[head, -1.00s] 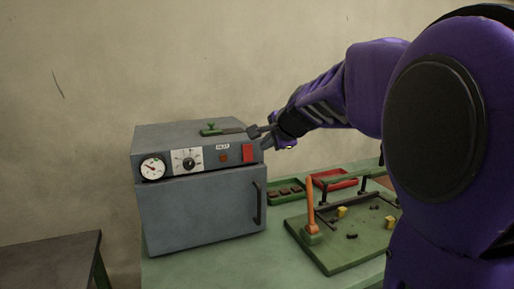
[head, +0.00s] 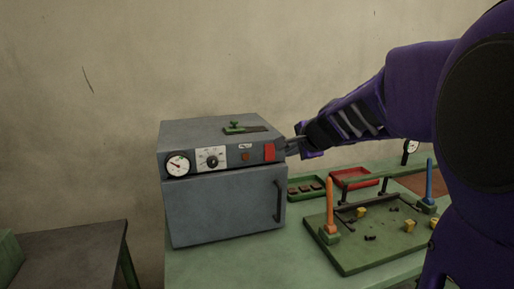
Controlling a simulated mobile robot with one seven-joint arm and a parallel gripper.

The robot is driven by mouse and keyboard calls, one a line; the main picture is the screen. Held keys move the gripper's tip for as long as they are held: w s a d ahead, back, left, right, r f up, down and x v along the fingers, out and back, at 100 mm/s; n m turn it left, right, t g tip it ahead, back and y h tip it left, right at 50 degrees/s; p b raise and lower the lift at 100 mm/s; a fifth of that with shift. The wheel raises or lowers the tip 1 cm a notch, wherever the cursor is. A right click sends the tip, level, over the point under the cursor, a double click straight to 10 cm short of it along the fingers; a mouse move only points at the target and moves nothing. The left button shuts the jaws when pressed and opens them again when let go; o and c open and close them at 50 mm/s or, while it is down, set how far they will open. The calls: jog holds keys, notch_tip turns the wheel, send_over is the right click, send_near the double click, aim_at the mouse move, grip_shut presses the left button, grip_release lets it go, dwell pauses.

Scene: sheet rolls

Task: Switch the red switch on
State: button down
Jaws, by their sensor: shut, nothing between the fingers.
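My gripper (head: 289,145) is just right of the red switch, near the oven's upper right front corner. It is shut and holds nothing. Its fingertips are small and dark here, and I cannot tell whether they touch the oven.
The panel has a gauge (head: 178,165), a dial (head: 212,161) and a small red-brown square (head: 245,157). Right are a green tray (head: 306,198), a red tray (head: 345,185) and a green fixture board (head: 352,262).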

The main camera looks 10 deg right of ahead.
jog(key=shift+s+f, duration=0.1)
jog(key=shift+f, duration=0.1)
dwell(0.3)
send_near(270, 158)
notch_tip(270, 158, down, 3)
jog(key=w, duration=0.1)
jog(key=shift+w+a+f+p, duration=0.1)
jog(key=shift+w+a+p, duration=0.15)
jog(key=shift+w, duration=0.35)
jog(key=shift+w+a+p, duration=0.1)
jog(key=shift+w+p, duration=0.15)
jog(key=shift+w, duration=0.35)
jog(key=shift+w+a+f, duration=0.15)
jog(key=shift+w, duration=0.7)
jog(key=shift+f, duration=0.15)
